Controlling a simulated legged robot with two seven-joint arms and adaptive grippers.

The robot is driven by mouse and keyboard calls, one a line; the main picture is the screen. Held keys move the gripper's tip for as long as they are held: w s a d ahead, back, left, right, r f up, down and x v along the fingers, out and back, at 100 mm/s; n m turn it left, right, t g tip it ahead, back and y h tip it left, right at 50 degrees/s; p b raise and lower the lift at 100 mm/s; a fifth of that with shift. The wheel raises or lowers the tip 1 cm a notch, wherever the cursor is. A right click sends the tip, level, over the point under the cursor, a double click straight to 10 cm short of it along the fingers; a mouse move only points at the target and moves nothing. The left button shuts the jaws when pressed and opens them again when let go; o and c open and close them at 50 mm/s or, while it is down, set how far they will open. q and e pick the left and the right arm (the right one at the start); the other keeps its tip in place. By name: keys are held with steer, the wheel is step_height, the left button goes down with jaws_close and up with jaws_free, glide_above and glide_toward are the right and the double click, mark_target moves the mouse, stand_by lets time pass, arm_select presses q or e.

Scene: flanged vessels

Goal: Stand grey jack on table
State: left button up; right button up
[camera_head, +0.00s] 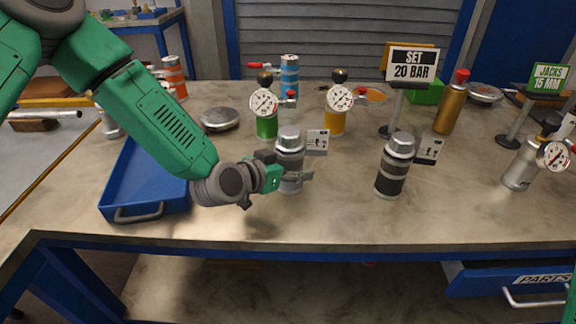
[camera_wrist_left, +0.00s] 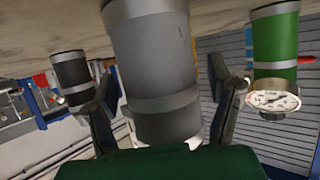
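The grey jack (camera_head: 289,142) is upright at the middle of the table (camera_head: 330,222), its base apparently on the top. My left gripper (camera_head: 284,172) is low around its body, with one finger on each side. In the left wrist view, the grey jack (camera_wrist_left: 158,75) fills the space between the fingers of the left gripper (camera_wrist_left: 165,95). A narrow gap shows by the right finger, so the gripper looks open. Contact on the other side is hard to judge. My right gripper is not clearly in view.
A dark jack (camera_head: 394,165) stands to the right, a silver one with a gauge (camera_head: 522,165) farther right. Green (camera_head: 267,127) and yellow (camera_head: 335,122) jacks with gauges stand behind. A blue tray (camera_head: 145,185) lies left under my arm. The front table strip is clear.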

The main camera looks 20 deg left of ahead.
arm_select(q)
steer(key=p+v, duration=0.1)
steer(key=v, duration=1.1)
steer(key=shift+s+a, duration=0.1)
